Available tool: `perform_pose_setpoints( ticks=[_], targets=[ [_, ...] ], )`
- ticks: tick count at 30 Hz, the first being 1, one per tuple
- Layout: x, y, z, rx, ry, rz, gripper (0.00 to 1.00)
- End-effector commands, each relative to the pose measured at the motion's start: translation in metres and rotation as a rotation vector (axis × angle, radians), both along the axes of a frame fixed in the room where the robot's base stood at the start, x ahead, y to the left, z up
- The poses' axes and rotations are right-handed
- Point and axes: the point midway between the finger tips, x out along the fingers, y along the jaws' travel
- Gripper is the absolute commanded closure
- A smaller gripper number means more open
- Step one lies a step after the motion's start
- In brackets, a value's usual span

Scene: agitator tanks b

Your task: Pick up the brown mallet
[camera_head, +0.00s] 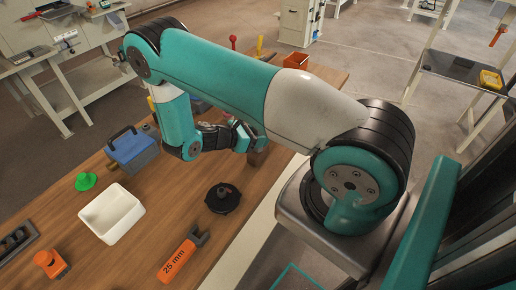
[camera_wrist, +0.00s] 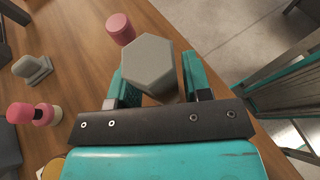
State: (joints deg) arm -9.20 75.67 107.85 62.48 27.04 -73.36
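A brown block-like thing (camera_head: 258,156), which looks like the mallet's visible part, is at the table's right edge by my gripper. My arm and gripper hide most of it. My gripper (camera_head: 243,137) is low over the table there, with its fingers apart. In the wrist view my gripper (camera_wrist: 160,88) shows two teal fingers with a gap between them. A grey-tan six-sided end face (camera_wrist: 148,64) lies at the fingertips, with a darker brownish side below it. I cannot tell whether this is part of the mallet, or whether the fingers touch it.
The wooden table (camera_head: 150,225) holds a white bin (camera_head: 112,213), a blue toolbox (camera_head: 132,150), a black knobbed disc (camera_head: 222,198), an orange 25 mm wrench (camera_head: 180,260) and a green thing (camera_head: 86,181). A pink cylinder (camera_wrist: 120,29) stands close to the fingers. Bare wood lies around the disc.

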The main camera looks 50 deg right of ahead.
Motion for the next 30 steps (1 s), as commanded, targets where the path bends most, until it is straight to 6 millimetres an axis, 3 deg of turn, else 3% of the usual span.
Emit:
perform_pose_setpoints(
  ticks=[1, 5, 6, 20, 26, 30],
  targets=[
    [0.0, 0.0, 0.0, 0.0, 0.0, 0.0, 0.67],
    [0.0, 0.0, 0.0, 0.0, 0.0, 0.0, 0.97],
    [0.0, 0.0, 0.0, 0.0, 0.0, 0.0, 1.0],
    [0.001, 0.0, 0.011, -0.002, -0.001, -0.001, 1.0],
    [0.002, 0.0, 0.045, -0.002, -0.007, 0.0, 1.0],
    [0.001, 0.001, 0.087, 0.0, -0.009, 0.0, 1.0]
  ],
)
